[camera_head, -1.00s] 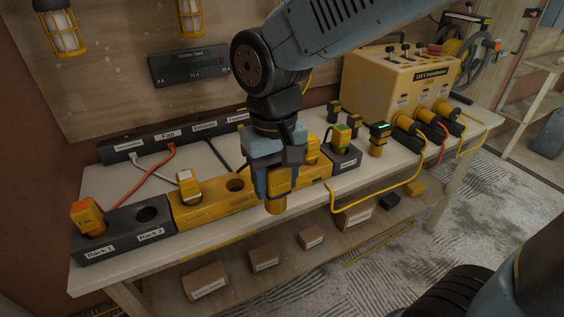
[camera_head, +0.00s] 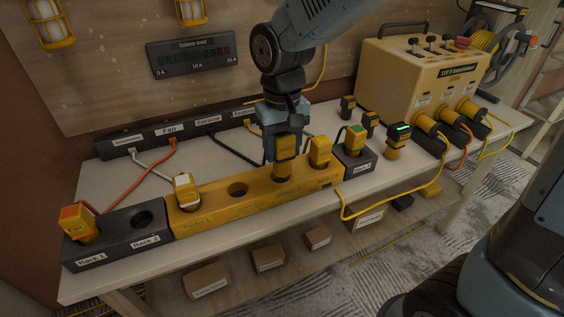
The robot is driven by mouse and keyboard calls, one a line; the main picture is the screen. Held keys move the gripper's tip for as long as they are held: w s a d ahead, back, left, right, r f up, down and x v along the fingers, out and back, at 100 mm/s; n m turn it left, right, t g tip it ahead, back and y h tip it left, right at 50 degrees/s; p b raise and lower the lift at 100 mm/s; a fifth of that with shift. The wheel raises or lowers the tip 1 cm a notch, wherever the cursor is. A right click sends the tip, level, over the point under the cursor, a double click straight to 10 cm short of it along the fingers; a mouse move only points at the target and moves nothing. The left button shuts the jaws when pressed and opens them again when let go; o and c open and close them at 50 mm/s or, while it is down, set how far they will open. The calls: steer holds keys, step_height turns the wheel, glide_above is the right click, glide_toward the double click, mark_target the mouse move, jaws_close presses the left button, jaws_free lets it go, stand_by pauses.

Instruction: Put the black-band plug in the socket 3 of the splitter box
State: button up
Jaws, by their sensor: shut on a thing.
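The yellow splitter box (camera_head: 212,211) lies along the bench front. My gripper (camera_head: 284,140) is shut on a yellow plug with dark parts (camera_head: 286,150), which I take for the black-band plug. It stands upright at the third socket from the left, its lower end at the opening. How deep it sits I cannot tell, and the fingers hide part of it. A white-topped plug (camera_head: 185,188) sits in the first socket. The second socket (camera_head: 238,189) is empty. Another yellow plug (camera_head: 320,151) stands in the last socket, right beside my gripper.
Left is the dark rack (camera_head: 118,240) with an orange-topped plug (camera_head: 78,222) and an empty hole. Right are a small dark rack (camera_head: 357,165) with a green-marked plug, loose plugs (camera_head: 395,142), and the yellow transformer (camera_head: 425,82). A labelled dark strip (camera_head: 190,132) runs behind, with cables.

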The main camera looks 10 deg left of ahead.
steer(key=shift+w+a+f, duration=0.2)
steer(key=shift+w+f, duration=0.7)
steer(key=shift+f, duration=0.65)
steer(key=shift+w+a+f, duration=0.25)
steer(key=shift+w+f, duration=0.65)
steer(key=shift+f, duration=0.65)
steer(key=shift+w+a+f, duration=0.2)
steer(key=shift+w+f, duration=0.7)
steer(key=shift+f, duration=0.65)
steer(key=shift+f, duration=0.1)
steer(key=o, duration=1.1)
steer(key=shift+o, duration=0.2)
step_height(320, 180, up, 12)
steer(key=shift+d+r, duration=0.1)
steer(key=shift+r, duration=0.1)
